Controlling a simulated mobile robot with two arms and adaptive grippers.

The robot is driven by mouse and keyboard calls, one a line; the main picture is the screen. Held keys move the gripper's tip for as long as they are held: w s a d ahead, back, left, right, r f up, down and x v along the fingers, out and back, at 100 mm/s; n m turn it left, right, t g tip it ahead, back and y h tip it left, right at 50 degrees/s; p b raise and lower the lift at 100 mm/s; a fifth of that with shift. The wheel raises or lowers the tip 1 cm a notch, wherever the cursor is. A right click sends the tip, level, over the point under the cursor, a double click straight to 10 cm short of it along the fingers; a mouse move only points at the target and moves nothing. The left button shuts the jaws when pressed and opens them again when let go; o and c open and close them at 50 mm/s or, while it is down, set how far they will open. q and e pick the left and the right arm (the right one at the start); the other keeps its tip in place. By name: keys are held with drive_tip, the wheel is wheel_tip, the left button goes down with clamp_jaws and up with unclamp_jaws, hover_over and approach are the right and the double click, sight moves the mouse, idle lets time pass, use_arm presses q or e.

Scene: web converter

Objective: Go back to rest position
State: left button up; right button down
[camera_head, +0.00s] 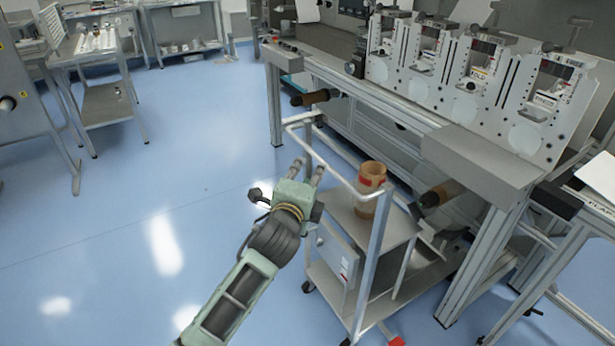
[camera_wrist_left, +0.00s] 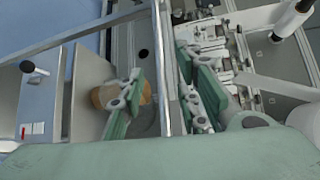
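My left gripper (camera_head: 308,169) is in the middle of the head view, just left of the cart's upper rail. Its two fingers are spread apart with nothing held between them. In the left wrist view the fingers (camera_wrist_left: 165,95) are also wide apart, and a metal rail crosses the picture between them; I cannot tell whether they touch it. A brown cardboard core (camera_head: 371,178) with a red mark stands upright on the cart, apart from the gripper. It also shows in the left wrist view (camera_wrist_left: 104,97), partly behind one finger. My right gripper is in neither view.
The metal cart (camera_head: 343,220) has raised rails close to my left gripper. The converter machine (camera_head: 470,80) stands behind it, with brown rolls (camera_head: 319,97) sticking out of its front. A side table (camera_head: 88,55) is far left. The blue floor (camera_head: 130,190) at left is clear.

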use_arm(q)
drive_tip(key=shift+f, duration=0.1)
drive_tip(key=s+a+f+n+g, duration=0.2)
drive_tip(key=f, duration=0.9)
drive_tip(key=s+a+f+n+g, duration=0.2)
drive_tip(key=s+a+f+n, duration=0.1)
drive_tip(key=f, duration=0.9)
drive_tip(key=s+a+f+n+g+y+p, duration=0.1)
drive_tip(key=s+a+f+n+g, duration=0.15)
drive_tip(key=s+f, duration=0.6)
drive_tip(key=s+a+f+n+g+y, duration=0.1)
drive_tip(key=s+a+f+n+g, duration=0.3)
drive_tip(key=f, duration=0.7)
drive_tip(key=s+a+f+n+g, duration=0.1)
drive_tip(key=s+a+f, duration=0.1)
drive_tip(key=s+f, duration=0.7)
drive_tip(key=s+a+f+n, duration=0.2)
drive_tip(key=s+f, duration=0.3)
drive_tip(key=s, duration=0.8)
drive_tip(key=s+a+f+n+g, duration=0.2)
drive_tip(key=s+f, duration=0.1)
drive_tip(key=s, duration=0.8)
drive_tip(key=s+a+f+n+g, duration=0.1)
drive_tip(key=s+f+n, duration=0.1)
drive_tip(key=s, duration=0.9)
drive_tip(key=shift+s+a+f+n+g+y+p, duration=0.2)
drive_tip(key=shift+a+f+n+g+y+p, duration=0.15)
drive_tip(key=shift+a+f+y+p, duration=0.05)
drive_tip(key=shift+w, duration=0.1)
